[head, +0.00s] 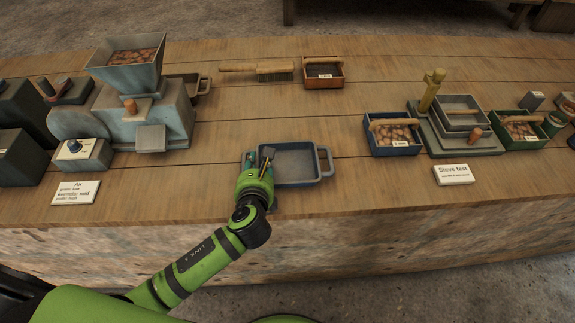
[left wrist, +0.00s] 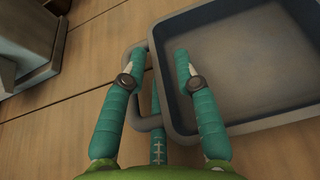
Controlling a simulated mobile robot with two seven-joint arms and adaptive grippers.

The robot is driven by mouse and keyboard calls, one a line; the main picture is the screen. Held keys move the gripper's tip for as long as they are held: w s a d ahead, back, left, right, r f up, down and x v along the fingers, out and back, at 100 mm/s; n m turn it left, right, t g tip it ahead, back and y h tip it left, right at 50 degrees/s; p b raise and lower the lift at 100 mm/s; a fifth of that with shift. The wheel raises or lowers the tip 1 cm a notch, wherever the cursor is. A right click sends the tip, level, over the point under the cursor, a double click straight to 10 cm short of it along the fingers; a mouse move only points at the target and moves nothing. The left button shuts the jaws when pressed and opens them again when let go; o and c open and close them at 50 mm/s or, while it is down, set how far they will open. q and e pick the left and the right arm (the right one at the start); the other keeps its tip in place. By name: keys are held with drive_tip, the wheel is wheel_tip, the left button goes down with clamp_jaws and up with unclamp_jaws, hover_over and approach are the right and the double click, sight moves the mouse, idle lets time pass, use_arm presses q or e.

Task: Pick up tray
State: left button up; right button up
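The tray (head: 326,178) is a shallow grey-blue rectangle with a loop handle at each short end. It lies on the wooden table near the front edge and looks empty. My left gripper (head: 260,160) is over its left end. In the left wrist view the gripper (left wrist: 158,58) is open, with one finger over the left handle (left wrist: 141,122) and the other over the inside of the tray (left wrist: 250,125). The tray's left wall shows between the fingers. Whether the fingers touch the tray cannot be told. My right gripper is not in view.
A grey machine with a filled hopper (head: 128,70) stands at the left, a second handled tray (head: 203,86) partly behind it. A brush (head: 262,70) and orange box (head: 337,78) lie behind. A blue box (head: 392,148) and sieve stand (head: 463,143) are right. Table between is clear.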

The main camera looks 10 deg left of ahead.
use_arm(q)
clamp_jaws()
drive_tip(key=shift+r, duration=0.1)
